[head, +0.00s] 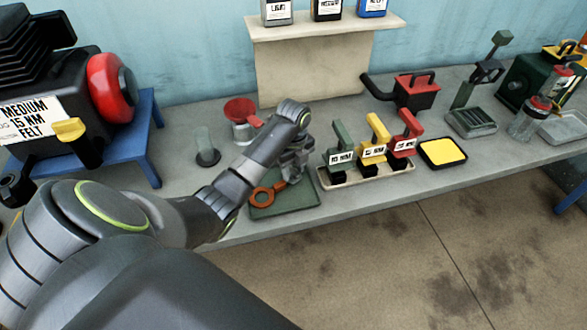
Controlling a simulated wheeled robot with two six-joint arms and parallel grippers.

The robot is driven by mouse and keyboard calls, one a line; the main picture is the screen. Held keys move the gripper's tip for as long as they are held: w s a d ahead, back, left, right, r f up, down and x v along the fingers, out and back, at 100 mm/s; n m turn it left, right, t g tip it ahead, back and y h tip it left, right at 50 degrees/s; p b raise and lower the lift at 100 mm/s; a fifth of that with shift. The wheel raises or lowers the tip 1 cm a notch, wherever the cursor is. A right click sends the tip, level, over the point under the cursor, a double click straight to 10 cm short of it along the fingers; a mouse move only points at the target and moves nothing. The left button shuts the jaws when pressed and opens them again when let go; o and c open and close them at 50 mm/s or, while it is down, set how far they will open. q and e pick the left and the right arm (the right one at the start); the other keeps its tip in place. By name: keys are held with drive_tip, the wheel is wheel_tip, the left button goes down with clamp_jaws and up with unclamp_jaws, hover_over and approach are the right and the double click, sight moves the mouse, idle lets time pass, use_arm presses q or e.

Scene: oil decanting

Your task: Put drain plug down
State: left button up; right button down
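An orange ring-shaped piece with a short stem, which looks like the drain plug (262,198), is at the left part of a dark green mat or tray (290,208) near the bench's front edge. My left gripper (288,180) points down over this mat, close to the stem end of the orange piece. Its fingers are small and partly hidden by my own arm, so I cannot tell whether they are open or closed on the stem. I also cannot tell whether the piece touches the mat. My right gripper is not in view.
A tray (385,181) with green, yellow and red handled tools labelled in MM stands just right of the mat. A red funnel (240,110) and grey cup (207,150) stand behind left. A dark machine (60,100) sits on a blue stand at left.

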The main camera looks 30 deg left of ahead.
sight(294, 170)
use_arm(q)
wheel_tip(294, 170, up, 5)
drive_tip(key=shift+w+f+b, duration=0.1)
drive_tip(key=shift+f+b, duration=0.1)
drive_tip(key=shift+b, duration=0.15)
wheel_tip(294, 170, up, 8)
drive_tip(key=p, duration=0.6)
drive_tip(key=shift+f, duration=0.25)
